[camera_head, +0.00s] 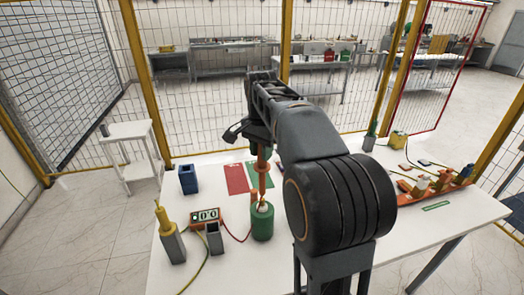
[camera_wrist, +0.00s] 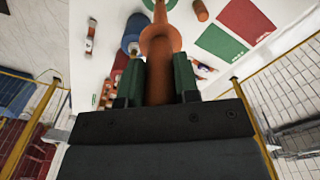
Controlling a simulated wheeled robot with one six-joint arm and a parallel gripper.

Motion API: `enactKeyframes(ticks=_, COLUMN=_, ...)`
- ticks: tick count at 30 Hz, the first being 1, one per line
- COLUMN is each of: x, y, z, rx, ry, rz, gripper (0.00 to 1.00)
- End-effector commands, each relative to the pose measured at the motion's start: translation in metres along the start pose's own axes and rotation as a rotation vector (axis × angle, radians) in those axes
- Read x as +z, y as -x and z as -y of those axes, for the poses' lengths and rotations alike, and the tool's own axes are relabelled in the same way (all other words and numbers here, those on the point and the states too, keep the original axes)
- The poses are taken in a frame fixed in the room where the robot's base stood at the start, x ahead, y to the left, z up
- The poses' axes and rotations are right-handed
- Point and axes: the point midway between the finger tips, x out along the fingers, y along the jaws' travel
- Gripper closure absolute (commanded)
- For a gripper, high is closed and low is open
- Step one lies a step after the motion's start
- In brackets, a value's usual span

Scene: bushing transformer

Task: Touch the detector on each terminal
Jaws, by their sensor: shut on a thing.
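My gripper (camera_head: 262,140) is shut on an orange probe-like piece (camera_head: 262,172) with a flange, which points down. It shows between the green finger pads in the wrist view (camera_wrist: 158,75). A yellow probe (camera_head: 163,217) stands in a grey holder (camera_head: 173,248). Another grey holder (camera_head: 214,240) looks empty.
A blue block (camera_head: 188,180) stands at the table's left edge. A red mat (camera_head: 236,179) and a green mat (camera_head: 262,180) lie behind the green cylinder. An orange tray (camera_head: 458,186) with several parts is at the right. The white table (camera_head: 400,235) is clear at front right.

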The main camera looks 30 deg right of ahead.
Motion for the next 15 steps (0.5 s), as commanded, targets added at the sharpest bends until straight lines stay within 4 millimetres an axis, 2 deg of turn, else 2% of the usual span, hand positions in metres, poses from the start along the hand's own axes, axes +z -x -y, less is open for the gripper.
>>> enactKeyframes(ticks=1, x=0.0, y=0.01, z=0.0, rx=-0.001, ry=0.0, rz=-0.001, gripper=0.94)
enactKeyframes(ticks=15, x=0.0, y=0.046, z=0.0, rx=-0.001, ry=0.0, rz=-0.001, gripper=0.94)
